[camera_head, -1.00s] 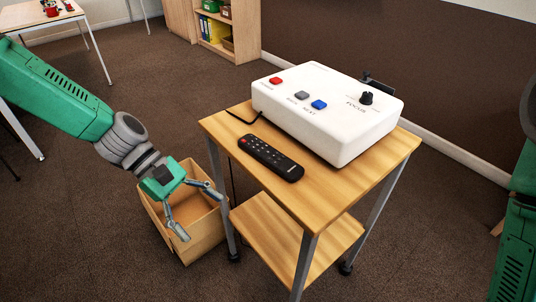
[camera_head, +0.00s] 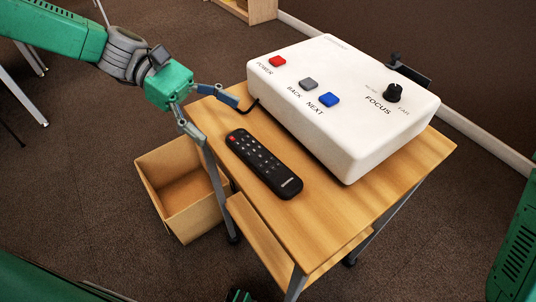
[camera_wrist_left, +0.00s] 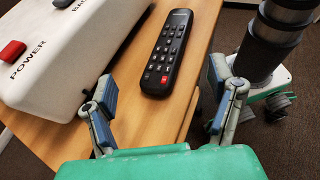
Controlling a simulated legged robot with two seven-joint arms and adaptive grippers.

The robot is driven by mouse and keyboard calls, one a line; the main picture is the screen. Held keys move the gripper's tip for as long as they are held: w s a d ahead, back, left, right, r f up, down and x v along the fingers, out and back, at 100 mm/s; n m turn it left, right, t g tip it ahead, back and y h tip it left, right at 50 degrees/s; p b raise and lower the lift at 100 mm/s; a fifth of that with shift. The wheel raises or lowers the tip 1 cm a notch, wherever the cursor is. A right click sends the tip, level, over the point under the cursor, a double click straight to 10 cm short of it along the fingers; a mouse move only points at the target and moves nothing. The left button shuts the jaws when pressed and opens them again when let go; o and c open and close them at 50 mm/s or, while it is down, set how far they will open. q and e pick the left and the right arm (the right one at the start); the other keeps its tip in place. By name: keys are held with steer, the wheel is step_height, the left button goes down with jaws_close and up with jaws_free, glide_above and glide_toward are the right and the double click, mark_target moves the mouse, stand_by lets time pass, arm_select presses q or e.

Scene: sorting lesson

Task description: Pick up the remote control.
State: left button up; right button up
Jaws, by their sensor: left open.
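The black remote control (camera_head: 263,163) with a red button lies flat on the wooden cart top (camera_head: 330,215), in front of the white box. My left gripper (camera_head: 217,112) is open and empty at the cart's left corner, just beyond the remote's red-button end. In the left wrist view the remote (camera_wrist_left: 170,50) lies ahead, between the lines of the two open fingers (camera_wrist_left: 160,105), apart from them. My right gripper cannot be made out; only green parts of my body show at the right and bottom edges.
A white projector-like box (camera_head: 340,105) with red, grey and blue buttons and a focus knob fills the back of the cart top. A black cable (camera_head: 252,107) runs near my left fingers. An open cardboard box (camera_head: 180,190) stands on the floor left of the cart.

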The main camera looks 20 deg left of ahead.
mark_target(256, 152)
arm_select(q)
steer(key=shift+s+d+f+b, duration=0.15)
steer(key=shift+d+f+b, duration=0.05)
steer(key=shift+d+f, duration=0.3)
steer(key=shift+s+d+f+b, duration=0.2)
steer(key=shift+d+f, duration=0.2)
steer(key=shift+d, duration=0.2)
steer(key=shift+d+f, duration=0.25)
steer(key=shift+d, duration=0.1)
steer(key=x, duration=0.1)
steer(key=b+x, duration=0.1)
steer(key=x, duration=0.1)
steer(key=b+x, duration=0.1)
steer(key=x, duration=0.1)
steer(key=shift+s, duration=0.35)
steer(key=shift+d+f+b, duration=0.1)
steer(key=shift+d+b, duration=0.25)
steer(key=shift+d, duration=0.15)
steer(key=shift+a, duration=0.1)
arm_select(e)
steer(key=f, duration=0.3)
steer(key=shift+a+f, duration=0.25)
steer(key=shift+f, duration=0.15)
arm_select(q)
steer(key=shift+a, duration=0.1)
steer(key=shift+a, duration=0.1)
steer(key=c, duration=1.6)
